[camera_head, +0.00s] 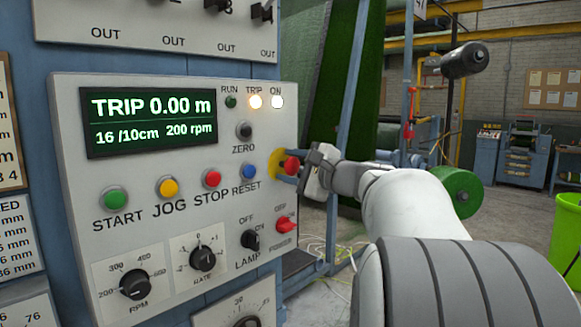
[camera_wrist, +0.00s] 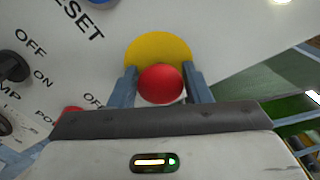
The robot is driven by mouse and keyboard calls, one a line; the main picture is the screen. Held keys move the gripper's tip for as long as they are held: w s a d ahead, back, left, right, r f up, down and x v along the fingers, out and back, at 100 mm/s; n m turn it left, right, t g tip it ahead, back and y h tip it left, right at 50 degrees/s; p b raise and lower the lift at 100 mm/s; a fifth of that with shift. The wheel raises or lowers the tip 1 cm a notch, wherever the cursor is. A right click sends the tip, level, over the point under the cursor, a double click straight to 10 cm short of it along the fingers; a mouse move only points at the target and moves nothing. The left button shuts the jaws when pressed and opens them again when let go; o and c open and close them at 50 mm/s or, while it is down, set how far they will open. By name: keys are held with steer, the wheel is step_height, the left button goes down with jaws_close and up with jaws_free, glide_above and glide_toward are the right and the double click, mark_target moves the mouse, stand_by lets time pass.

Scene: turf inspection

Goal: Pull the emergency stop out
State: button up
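The emergency stop (camera_head: 291,166) is a red round knob on a yellow disc, at the right edge of the grey control panel (camera_head: 185,225). My gripper (camera_head: 289,165) reaches it from the right, with one finger above and one below the knob. In the wrist view the red knob (camera_wrist: 160,84) sits between the two blue-grey fingers (camera_wrist: 161,86), which appear to touch its sides. The yellow disc (camera_wrist: 158,48) shows behind it. The display (camera_head: 148,119) reads TRIP 0.00 m. The TRIP lamp (camera_head: 256,102) and ON lamp (camera_head: 278,102) are lit; the RUN lamp (camera_head: 231,102) is dark.
The blue RESET button (camera_head: 249,172) and red STOP button (camera_head: 212,179) lie left of the knob. The red power switch (camera_head: 286,225) is just below, beside the lamp switch (camera_head: 251,240). A green roll (camera_head: 458,191) and a green bin (camera_head: 567,240) stand at the right.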

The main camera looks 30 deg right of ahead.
jaws_close()
steer(key=shift+s+d+f+b, duration=0.2)
steer(key=shift+s+b, duration=0.2)
steer(key=shift+b, duration=0.15)
steer(key=shift+s+d, duration=0.1)
steer(key=shift+s, duration=0.3)
steer(key=shift+r, duration=0.1)
steer(key=shift+o, duration=2)
jaws_free()
steer(key=shift+r, duration=0.1)
steer(key=shift+s, duration=0.1)
steer(key=b+v, duration=0.1)
steer(key=v, duration=0.6)
steer(key=shift+s+d+b, duration=0.15)
steer(key=shift+s+b, duration=0.2)
